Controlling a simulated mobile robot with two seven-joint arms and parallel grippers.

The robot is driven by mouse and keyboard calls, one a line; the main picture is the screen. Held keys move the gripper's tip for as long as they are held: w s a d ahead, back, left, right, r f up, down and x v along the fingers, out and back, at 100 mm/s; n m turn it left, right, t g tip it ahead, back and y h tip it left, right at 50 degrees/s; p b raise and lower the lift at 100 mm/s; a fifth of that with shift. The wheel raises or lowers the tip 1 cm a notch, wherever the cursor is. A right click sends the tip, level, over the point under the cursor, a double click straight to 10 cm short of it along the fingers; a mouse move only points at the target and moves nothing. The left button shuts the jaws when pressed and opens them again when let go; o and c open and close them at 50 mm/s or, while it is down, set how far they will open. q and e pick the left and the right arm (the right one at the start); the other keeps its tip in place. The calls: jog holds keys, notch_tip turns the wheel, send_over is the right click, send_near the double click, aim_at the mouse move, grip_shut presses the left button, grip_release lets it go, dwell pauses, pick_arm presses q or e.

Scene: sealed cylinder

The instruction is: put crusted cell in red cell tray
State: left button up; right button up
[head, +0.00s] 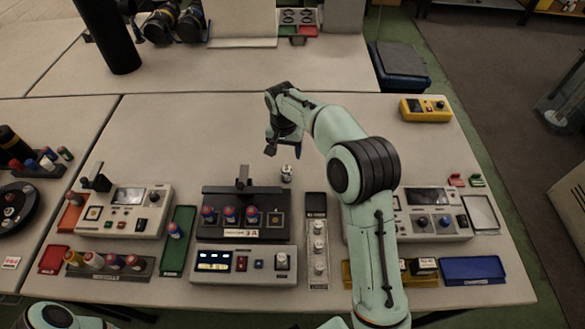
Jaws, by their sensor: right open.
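A small whitish cell with dark patches (287,173) stands on the table behind the dark cell rack; it looks like the crusted cell. My right gripper (284,150) is open and empty, pointing down just behind and above this cell, apart from it as far as I can tell. A flat red tray (54,259) lies at the front left of the table and looks empty. My left gripper is out of view; only a part of my left arm shows at the bottom left.
The dark rack (240,225) holds several blue-and-red cells. A green tray (177,240) with one cell, a cell row (108,263), meters (125,208) and a blue tray (474,270) stand around. The table behind the gripper is clear.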

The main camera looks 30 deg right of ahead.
aim_at(286, 169)
jog(key=shift+a+f, duration=0.25)
jog(key=shift+f, duration=0.2)
jog(key=f, duration=0.8)
jog(key=w+d+f, duration=0.1)
jog(key=f, duration=0.3)
jog(key=shift+c, duration=0.3)
grip_shut()
